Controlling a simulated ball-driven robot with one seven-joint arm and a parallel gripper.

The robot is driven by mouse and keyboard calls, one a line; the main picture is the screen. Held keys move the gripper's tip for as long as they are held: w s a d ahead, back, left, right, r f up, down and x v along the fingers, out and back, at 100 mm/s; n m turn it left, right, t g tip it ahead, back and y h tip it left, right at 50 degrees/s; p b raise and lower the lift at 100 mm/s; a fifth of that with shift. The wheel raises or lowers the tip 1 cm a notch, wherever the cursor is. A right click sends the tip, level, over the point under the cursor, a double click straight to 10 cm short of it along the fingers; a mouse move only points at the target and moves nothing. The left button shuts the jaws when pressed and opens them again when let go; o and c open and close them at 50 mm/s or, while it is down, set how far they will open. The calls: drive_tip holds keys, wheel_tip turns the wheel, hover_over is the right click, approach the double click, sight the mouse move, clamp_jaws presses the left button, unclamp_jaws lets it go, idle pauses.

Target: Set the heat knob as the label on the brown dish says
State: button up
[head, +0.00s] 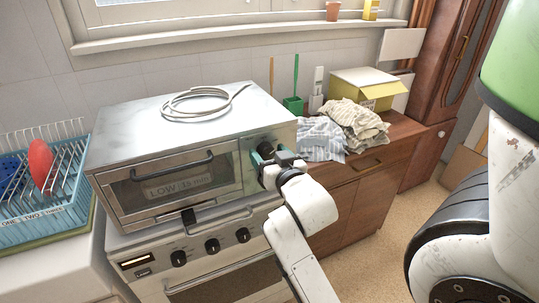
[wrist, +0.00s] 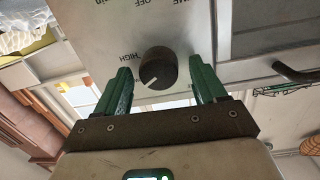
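The toaster oven (head: 150,125) stands on the stove, its door shut. Through the glass, a label (head: 178,187) reads "LOW 15 min"; the dish's colour and shape are unclear behind it. My gripper (head: 268,158) is at the oven's right-hand control panel. In the wrist view, my open gripper (wrist: 162,80) has a green finger on each side of a dark round knob (wrist: 158,67), with gaps between. The knob's white pointer line points to the lower left of the picture. The word "HIGH" is printed upside down to its upper left, and "OFF" is above.
A coiled cable (head: 200,103) lies on the oven top. The stove (head: 215,265) has several black knobs below. A blue dish rack (head: 45,195) with a red plate is at left. Folded cloths (head: 355,125) lie on the wooden cabinet (head: 375,165) at right.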

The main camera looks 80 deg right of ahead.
drive_tip(key=v, duration=1)
drive_tip(key=shift+s+a+p, duration=0.3)
idle(0.5)
drive_tip(key=w+a+f+n+g+y, duration=0.2)
drive_tip(key=a+f+y, duration=0.15)
drive_tip(key=f, duration=0.35)
drive_tip(key=w+a+f+n+g+y, duration=0.1)
drive_tip(key=w+a+f+n+y, duration=0.2)
drive_tip(key=f, duration=0.5)
drive_tip(key=s+a+f+n+g+y, duration=0.2)
drive_tip(key=a+f+n+g+y, duration=0.1)
drive_tip(key=a+f, duration=0.2)
drive_tip(key=s+a+f+n+g+y, duration=0.2)
drive_tip(key=a+f+n+g+y, duration=0.1)
drive_tip(key=a+f, duration=0.3)
drive_tip(key=a+y, duration=0.1)
drive_tip(key=a, duration=0.1)
drive_tip(key=shift+s+a+f+g, duration=0.3)
drive_tip(key=shift+s+a+f, duration=0.05)
drive_tip(key=shift+s, duration=0.05)
